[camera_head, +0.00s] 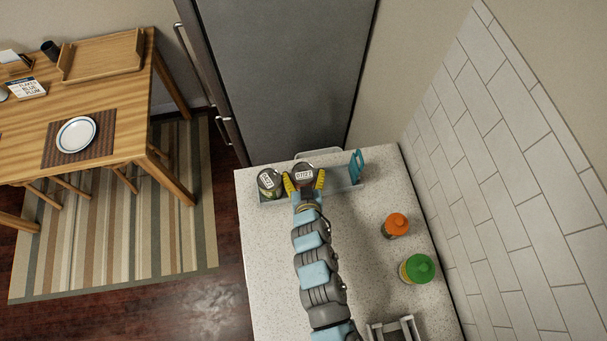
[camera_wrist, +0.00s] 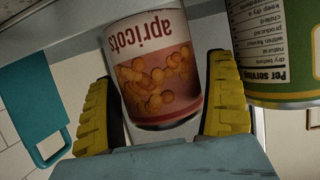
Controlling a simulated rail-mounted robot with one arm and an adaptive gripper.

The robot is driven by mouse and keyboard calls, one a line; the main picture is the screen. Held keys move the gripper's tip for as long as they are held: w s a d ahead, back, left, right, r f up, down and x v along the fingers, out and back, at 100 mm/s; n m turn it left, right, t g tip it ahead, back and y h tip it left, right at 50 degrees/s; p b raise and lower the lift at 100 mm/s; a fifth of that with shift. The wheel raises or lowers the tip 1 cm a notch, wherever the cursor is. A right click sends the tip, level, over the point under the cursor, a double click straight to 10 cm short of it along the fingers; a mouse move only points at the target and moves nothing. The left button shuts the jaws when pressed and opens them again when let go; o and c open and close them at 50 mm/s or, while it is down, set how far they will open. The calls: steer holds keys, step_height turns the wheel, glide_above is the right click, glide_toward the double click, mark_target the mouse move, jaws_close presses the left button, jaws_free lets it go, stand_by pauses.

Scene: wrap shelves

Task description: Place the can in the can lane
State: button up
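The apricots can (camera_wrist: 155,75) has a white, red and orange label, upside down in the wrist view. In the head view its round lid (camera_head: 304,174) faces up, at the shallow grey tray (camera_head: 342,187) on the far end of the counter. My gripper (camera_head: 304,183) has its two yellow fingers on either side of this can. In the wrist view the fingers (camera_wrist: 157,100) flank the can very closely; whether both press on it is unclear. A green can (camera_head: 269,182) stands just left of it in the tray, and shows at the right of the wrist view (camera_wrist: 275,45).
A teal upright piece (camera_head: 356,166) stands at the tray's right end. An orange-topped container (camera_head: 396,224) and a green-lidded jar (camera_head: 418,268) stand on the counter (camera_head: 268,270) right of my arm. A grey fridge (camera_head: 280,70) rises behind; a tiled wall (camera_head: 500,170) borders the right.

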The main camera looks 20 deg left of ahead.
steer(key=shift+r, duration=0.25)
steer(key=v, duration=1.2)
